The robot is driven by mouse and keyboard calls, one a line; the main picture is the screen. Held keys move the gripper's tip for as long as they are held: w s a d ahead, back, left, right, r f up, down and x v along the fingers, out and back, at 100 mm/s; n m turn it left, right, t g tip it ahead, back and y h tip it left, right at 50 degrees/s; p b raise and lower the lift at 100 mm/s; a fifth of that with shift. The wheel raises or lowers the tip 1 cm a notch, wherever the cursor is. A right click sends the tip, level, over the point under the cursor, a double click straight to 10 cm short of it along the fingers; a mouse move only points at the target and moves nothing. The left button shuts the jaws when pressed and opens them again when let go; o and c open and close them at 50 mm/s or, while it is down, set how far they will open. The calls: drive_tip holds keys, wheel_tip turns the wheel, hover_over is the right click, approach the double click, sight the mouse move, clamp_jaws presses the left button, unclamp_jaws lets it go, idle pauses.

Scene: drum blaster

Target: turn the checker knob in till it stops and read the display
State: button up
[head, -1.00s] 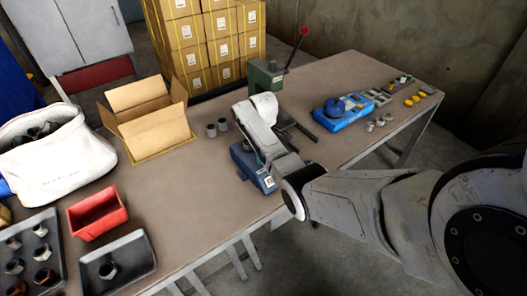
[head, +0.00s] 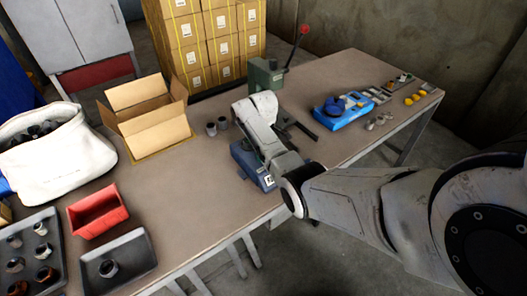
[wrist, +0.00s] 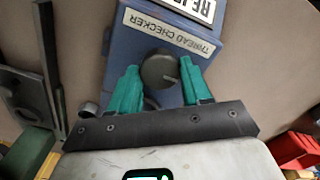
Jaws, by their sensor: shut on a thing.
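The thread checker (wrist: 185,25) is a blue box with a "THREAD CHECKER" label, upside down in the wrist view. In the head view it (head: 246,158) sits near the front edge of the table, partly behind my arm. Its round dark grey knob (wrist: 158,70) has a pale mark toward the lower right in the wrist view. My gripper (wrist: 159,66) has its green fingers shut on the knob, one on each side. I cannot make out a reading on the checker.
A green press (head: 265,78) with a red-tipped lever stands behind. Two grey cylinders (head: 217,126) and an open cardboard box (head: 150,115) are to the left. A red bin (head: 97,210) and dark trays are at front left. A blue tray (head: 343,112) lies to the right.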

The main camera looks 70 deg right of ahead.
idle(0.3)
drive_tip(key=o, duration=1)
drive_tip(key=shift+o, duration=0.2)
wheel_tip(320, 180, up, 11)
drive_tip(key=shift+f+b, duration=0.15)
drive_tip(key=shift+b, duration=0.3)
